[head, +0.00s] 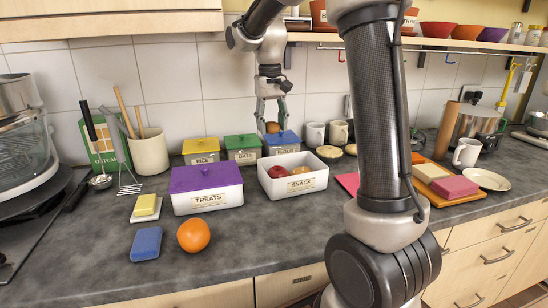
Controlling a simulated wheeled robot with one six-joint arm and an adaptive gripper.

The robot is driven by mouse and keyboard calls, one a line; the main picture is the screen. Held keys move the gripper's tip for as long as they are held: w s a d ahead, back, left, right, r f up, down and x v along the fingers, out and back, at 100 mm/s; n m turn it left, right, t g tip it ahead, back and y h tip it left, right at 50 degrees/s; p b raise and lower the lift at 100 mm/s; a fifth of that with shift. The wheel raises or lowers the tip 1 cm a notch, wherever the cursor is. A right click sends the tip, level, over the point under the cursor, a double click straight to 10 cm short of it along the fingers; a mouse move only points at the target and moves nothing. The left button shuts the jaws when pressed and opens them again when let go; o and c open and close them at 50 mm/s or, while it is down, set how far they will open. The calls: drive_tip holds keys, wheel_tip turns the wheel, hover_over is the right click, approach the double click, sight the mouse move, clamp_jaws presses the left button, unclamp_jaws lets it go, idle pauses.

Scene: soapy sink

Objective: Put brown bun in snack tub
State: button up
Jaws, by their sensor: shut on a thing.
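The brown bun (272,127) is between the fingers of my gripper (272,118), which is shut on it. My gripper points down, with the bun level with or just above the blue lid of a small tub at the back. The snack tub (296,188) is a white open box labelled SNACK, in front of and below the bun in the picture. A red apple (277,172) and an orange-yellow item (299,171) lie inside it. Whether the bun touches the blue lid I cannot tell.
A purple-lidded TREATS box (205,190) stands left of the snack tub. Yellow (201,150), green (241,148) and blue-lidded (283,143) tubs line the wall. An orange (193,235) and a blue sponge (146,243) lie at the front left. Clear counter lies before the snack tub.

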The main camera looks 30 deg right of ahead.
wheel_tip(320, 180, down, 10)
drive_tip(key=shift+r, duration=0.1)
idle(0.4)
